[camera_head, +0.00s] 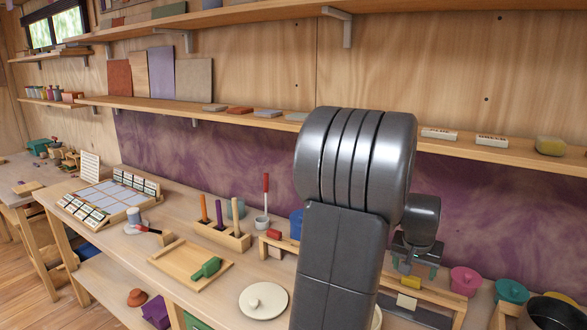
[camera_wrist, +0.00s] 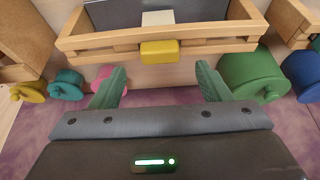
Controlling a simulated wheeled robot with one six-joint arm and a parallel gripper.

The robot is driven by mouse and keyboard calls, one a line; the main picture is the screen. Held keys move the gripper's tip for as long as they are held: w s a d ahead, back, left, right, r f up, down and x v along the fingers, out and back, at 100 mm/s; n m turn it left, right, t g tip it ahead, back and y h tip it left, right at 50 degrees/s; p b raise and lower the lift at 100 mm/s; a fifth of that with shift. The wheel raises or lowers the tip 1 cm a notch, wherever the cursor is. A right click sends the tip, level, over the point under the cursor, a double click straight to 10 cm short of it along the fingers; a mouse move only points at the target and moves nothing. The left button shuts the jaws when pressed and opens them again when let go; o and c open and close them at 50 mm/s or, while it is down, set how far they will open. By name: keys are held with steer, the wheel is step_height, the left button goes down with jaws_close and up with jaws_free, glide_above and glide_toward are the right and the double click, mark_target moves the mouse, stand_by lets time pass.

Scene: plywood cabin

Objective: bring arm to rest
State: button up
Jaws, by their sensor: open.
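My arm stands raised in the middle of the head view, its large grey links hiding part of the workbench (camera_head: 215,262). My gripper (camera_wrist: 160,84) shows in the wrist view with its two green fingers spread apart and nothing between them. Ahead of the fingers is a wooden tray (camera_wrist: 205,45) with a yellow block (camera_wrist: 159,51) at its rim.
Lidded pots, pink (camera_head: 465,281) and teal (camera_head: 511,291), stand right of the tray. A black pot (camera_head: 553,312) is at the corner. A shelf (camera_head: 470,146) runs behind my arm.

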mark_target(413, 277)
steer(key=v, duration=1)
steer(key=x, duration=1.3)
steer(key=shift+f, duration=0.1)
steer(key=shift+w+d+p, duration=0.15)
steer(key=shift+p, duration=0.35)
step_height(413, 277, up, 8)
steer(key=p, duration=0.6)
